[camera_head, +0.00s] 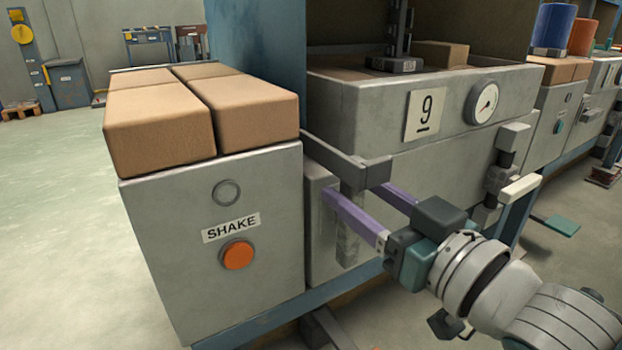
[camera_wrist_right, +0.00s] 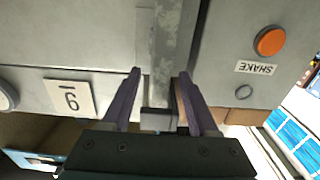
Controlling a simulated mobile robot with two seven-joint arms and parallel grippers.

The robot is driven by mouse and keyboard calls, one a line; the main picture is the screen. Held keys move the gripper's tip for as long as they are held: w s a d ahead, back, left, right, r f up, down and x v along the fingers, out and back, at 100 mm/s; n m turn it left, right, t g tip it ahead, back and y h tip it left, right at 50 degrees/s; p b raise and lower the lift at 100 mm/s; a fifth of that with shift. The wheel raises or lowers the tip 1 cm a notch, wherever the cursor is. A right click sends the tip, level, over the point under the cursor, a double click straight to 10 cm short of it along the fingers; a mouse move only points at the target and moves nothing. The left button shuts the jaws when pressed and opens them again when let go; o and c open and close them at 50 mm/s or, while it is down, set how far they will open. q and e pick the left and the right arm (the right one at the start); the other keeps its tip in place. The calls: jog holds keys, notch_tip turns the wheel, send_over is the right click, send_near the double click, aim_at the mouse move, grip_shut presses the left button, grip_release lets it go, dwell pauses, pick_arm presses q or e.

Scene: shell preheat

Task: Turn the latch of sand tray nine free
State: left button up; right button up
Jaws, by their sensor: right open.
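Sand tray nine (camera_head: 380,125) is a grey metal box with a "9" plate (camera_head: 426,115) and a round gauge. At its left front corner a dark grey bar (camera_head: 345,165) with an upright worn strip (camera_head: 352,242) looks like the latch. My right gripper (camera_head: 356,190) is open, its purple fingers reaching toward the strip from the front. In the right wrist view the strip (camera_wrist_right: 165,45) shows between the two fingertips (camera_wrist_right: 159,73), with a dark block (camera_wrist_right: 157,120) nearer the palm. I cannot tell whether the fingers touch it. My left gripper is out of view.
A grey SHAKE box (camera_head: 160,215) with an orange button (camera_head: 237,256) stands close left, topped by several brown blocks (camera_head: 160,130). A hinge-like fitting with a pale handle (camera_head: 520,187) is right of my gripper. Open floor (camera_head: 50,220) lies left.

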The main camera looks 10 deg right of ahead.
grip_shut()
dwell(0.5)
dwell(0.9)
